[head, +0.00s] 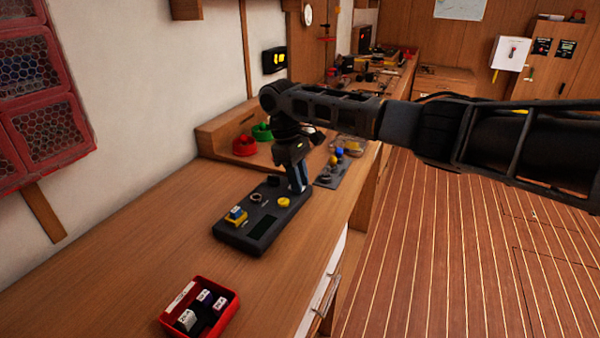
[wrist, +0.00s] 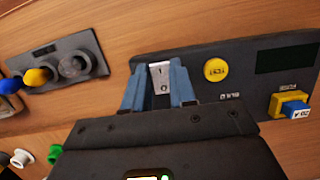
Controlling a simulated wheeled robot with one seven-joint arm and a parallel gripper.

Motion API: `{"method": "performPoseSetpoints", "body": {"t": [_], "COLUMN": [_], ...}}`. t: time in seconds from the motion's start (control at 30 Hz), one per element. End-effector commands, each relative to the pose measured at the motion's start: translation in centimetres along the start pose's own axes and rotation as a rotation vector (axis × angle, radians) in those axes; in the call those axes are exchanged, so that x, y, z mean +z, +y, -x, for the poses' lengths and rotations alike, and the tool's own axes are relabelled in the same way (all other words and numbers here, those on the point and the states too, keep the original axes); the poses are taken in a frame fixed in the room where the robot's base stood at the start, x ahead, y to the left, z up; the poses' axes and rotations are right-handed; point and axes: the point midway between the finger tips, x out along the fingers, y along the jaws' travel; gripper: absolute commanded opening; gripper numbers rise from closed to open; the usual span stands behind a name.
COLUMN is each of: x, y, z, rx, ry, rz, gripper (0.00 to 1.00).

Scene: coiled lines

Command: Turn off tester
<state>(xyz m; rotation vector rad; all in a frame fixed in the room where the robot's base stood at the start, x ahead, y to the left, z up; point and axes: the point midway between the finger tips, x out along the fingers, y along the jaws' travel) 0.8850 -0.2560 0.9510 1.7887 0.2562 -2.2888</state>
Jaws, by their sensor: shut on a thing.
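The tester is a dark box (head: 240,238) lying flat on the wooden bench in the head view. In the wrist view its dark panel (wrist: 215,63) carries a yellow round button marked TEST (wrist: 216,69), a dark screen (wrist: 286,59) and a yellow holder with a blue fuse (wrist: 290,105). My gripper (head: 298,188) is down at the tester's far right end. In the wrist view its blue fingers (wrist: 160,85) stand on both sides of a metal switch (wrist: 160,77) marked with a line and a circle, and are shut on it. The switch's exact position is hard to tell.
A red box (head: 228,318) with several labelled blocks stands at the bench's near end. A grey plate (wrist: 65,65) with yellow and blue plugs lies beside the tester. Green and red rings (head: 262,132) sit behind. The bench left of the tester is clear.

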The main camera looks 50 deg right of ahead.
Motion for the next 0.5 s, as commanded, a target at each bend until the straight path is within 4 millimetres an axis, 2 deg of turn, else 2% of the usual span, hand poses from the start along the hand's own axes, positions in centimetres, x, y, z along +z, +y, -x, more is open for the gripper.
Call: {"method": "performPoseSetpoints", "body": {"t": [0.37,0.4,0.5], "x": [0.04,0.04,0.03], "y": [-0.06,-0.06,-0.06], "z": [-0.03,-0.03,-0.03], "rx": [-0.002,-0.002,-0.001], "ry": [-0.019,-0.018,-0.018], "rz": [0.002,0.002,0.002], "gripper": [0.0,0.28,0.38]}}
